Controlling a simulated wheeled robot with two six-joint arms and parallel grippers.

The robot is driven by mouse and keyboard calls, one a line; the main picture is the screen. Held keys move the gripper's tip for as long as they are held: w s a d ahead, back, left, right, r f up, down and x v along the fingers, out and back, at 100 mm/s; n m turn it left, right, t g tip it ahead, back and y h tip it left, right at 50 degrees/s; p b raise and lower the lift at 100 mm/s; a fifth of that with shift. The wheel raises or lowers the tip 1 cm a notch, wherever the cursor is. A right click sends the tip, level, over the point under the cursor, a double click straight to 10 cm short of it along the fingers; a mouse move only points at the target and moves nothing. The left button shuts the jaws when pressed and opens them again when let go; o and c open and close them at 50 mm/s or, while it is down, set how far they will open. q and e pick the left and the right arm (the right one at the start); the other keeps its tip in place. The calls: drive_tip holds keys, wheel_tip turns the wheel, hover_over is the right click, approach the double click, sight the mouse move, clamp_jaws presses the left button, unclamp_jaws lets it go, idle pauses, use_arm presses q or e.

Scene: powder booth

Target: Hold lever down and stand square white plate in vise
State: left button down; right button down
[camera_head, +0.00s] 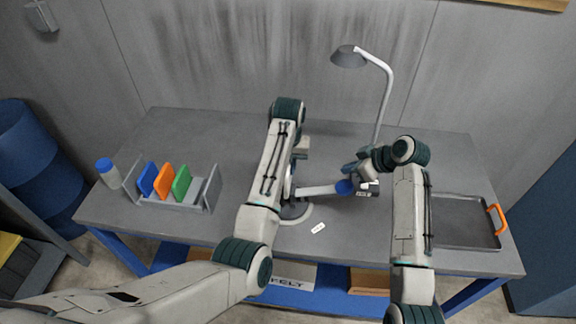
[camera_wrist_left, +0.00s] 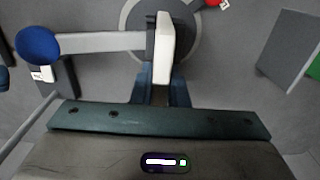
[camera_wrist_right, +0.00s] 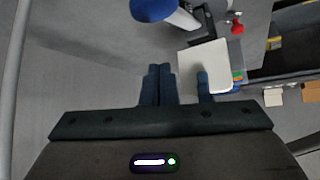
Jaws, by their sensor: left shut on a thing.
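The square white plate shows edge-on in the left wrist view (camera_wrist_left: 163,48) and face-on in the right wrist view (camera_wrist_right: 205,60). My left gripper (camera_wrist_left: 161,92) is shut on it, holding it upright beside the dark jaw of the vise (camera_wrist_left: 190,30). I cannot tell whether the plate is seated between the jaws. The lever (camera_head: 318,190) lies about level, running right from the vise to its blue knob (camera_head: 344,187). The knob also shows in the left wrist view (camera_wrist_left: 37,45). My right gripper (camera_wrist_right: 158,84), fingers together, is close to the knob; contact is unclear.
A rack (camera_head: 206,190) with blue, orange and green plates stands at the left, beside a blue-capped bottle (camera_head: 107,173). A tray (camera_head: 460,240) with an orange handle lies at the right. A lamp (camera_head: 388,90) stands behind. A small white tag (camera_head: 318,227) lies in front.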

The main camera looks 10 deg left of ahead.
sight(346, 186)
drive_tip(key=shift+f, duration=2.05)
drive_tip(key=shift+f, duration=0.15)
idle(0.3)
drive_tip(key=shift+d+f, duration=0.2)
drive_tip(key=shift+f, duration=1.15)
drive_tip(key=shift+d+f, duration=0.2)
drive_tip(key=shift+f, duration=1.1)
drive_tip(key=shift+d+f, duration=0.2)
drive_tip(key=shift+f, duration=1.15)
use_arm(q)
drive_tip(key=shift+f, duration=0.15)
drive_tip(key=shift+f, duration=1.2)
drive_tip(key=shift+f, duration=0.1)
drive_tip(key=shift+f, duration=1.4)
